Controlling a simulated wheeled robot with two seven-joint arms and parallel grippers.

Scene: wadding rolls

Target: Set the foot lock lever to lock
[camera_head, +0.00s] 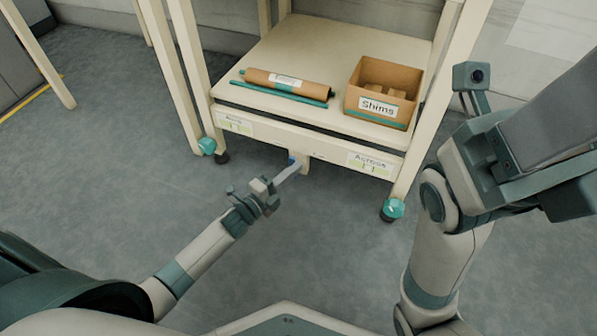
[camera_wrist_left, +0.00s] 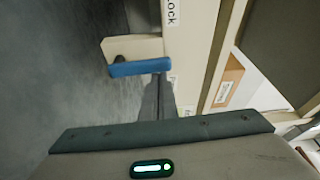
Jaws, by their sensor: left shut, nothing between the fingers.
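The foot lock lever is a small blue bar (camera_head: 292,160) on a beige block (camera_head: 305,166) under the front rail of the cream rack. In the left wrist view the blue bar (camera_wrist_left: 138,68) lies along the block (camera_wrist_left: 126,48), beside a label reading "Lock" (camera_wrist_left: 172,12). My left gripper (camera_head: 295,167) is shut and empty, with its tips right at the lever. In the left wrist view the fingers (camera_wrist_left: 157,84) reach the bar's right end; I cannot tell whether they touch it. My right arm is at the right, but its fingertips do not show.
The rack's shelf (camera_head: 335,60) holds a brown roll (camera_head: 287,80), a teal rod (camera_head: 280,93) and a box labelled "Shims" (camera_head: 380,108). Teal-capped feet (camera_head: 392,209) stand under the front legs. The grey floor (camera_head: 320,240) in front is clear.

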